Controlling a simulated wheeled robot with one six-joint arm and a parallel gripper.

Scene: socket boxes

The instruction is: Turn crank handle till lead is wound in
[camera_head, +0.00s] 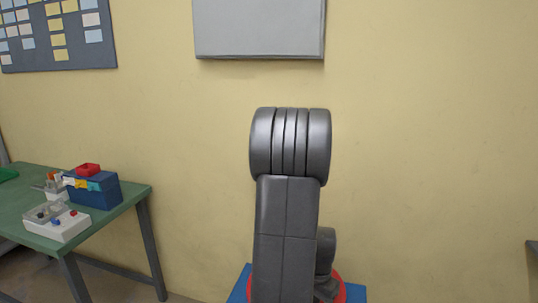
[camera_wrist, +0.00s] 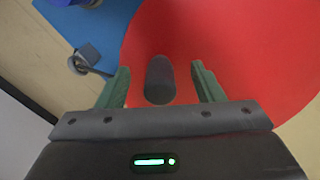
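A large red disc (camera_wrist: 240,40) fills much of the wrist view. A dark rounded handle (camera_wrist: 160,80) stands out from it, seen nearly end-on. My gripper (camera_wrist: 160,66) is open, with one green finger on each side of the handle. A gap shows between the handle and each finger. In the head view, my arm hides most of the red disc (camera_head: 341,291) and the blue part (camera_head: 357,294) behind it. The blue part also shows in the wrist view (camera_wrist: 105,25). I cannot make out a lead in either view.
A grey ring-shaped fitting (camera_wrist: 80,64) sits by the blue part's edge. In the head view, a green table (camera_head: 120,193) at left holds a blue box (camera_head: 95,192) and a white box (camera_head: 60,228). A grey panel (camera_head: 260,28) hangs on the wall.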

